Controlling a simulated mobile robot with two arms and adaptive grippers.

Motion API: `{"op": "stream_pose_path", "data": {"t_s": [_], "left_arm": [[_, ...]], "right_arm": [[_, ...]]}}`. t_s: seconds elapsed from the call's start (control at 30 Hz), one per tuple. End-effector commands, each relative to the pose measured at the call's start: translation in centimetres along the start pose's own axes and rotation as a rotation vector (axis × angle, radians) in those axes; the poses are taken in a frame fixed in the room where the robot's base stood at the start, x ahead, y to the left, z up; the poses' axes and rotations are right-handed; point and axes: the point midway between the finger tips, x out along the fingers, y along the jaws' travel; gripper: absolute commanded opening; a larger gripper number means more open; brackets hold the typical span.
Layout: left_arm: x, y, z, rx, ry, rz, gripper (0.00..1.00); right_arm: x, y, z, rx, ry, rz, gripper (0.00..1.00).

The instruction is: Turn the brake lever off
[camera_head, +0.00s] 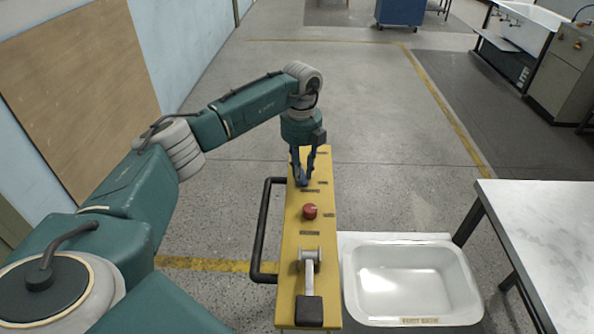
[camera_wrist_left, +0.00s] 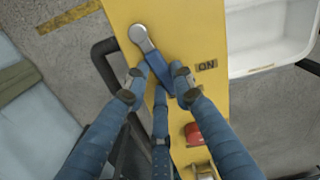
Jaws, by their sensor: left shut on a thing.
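The brake lever (camera_wrist_left: 155,61) has a round grey pivot and a blue handle on the yellow panel (camera_wrist_left: 187,22). In the left wrist view the handle slants down and right from the pivot, below and left of the ON label (camera_wrist_left: 207,65). My left gripper (camera_wrist_left: 160,80) is shut on the handle, with blue fingers on both sides of it. The fingers hide the handle's far end. In the head view the left gripper (camera_head: 301,181) reaches down to the far part of the panel and covers most of the lever. My right gripper is not in view.
A red button (camera_head: 310,211) and a grey lever with a black grip (camera_head: 310,309) sit nearer on the panel. A black rail (camera_head: 263,230) runs along its left side. A white tub (camera_head: 456,282) and a table (camera_head: 545,230) stand to the right.

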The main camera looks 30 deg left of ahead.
Motion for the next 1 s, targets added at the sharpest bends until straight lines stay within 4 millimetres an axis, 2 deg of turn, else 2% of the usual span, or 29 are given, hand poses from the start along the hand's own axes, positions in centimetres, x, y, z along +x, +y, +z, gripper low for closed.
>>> {"op": "stream_pose_path", "data": {"t_s": [0.53,1.0], "left_arm": [[-0.2,-3.1,0.5,-0.519,-0.002,-0.004,0.0],[-0.2,-5.1,2.1,-0.961,-0.002,-0.005,0.0]], "right_arm": [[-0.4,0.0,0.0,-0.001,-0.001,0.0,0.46],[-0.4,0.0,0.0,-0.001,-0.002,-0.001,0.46]]}}
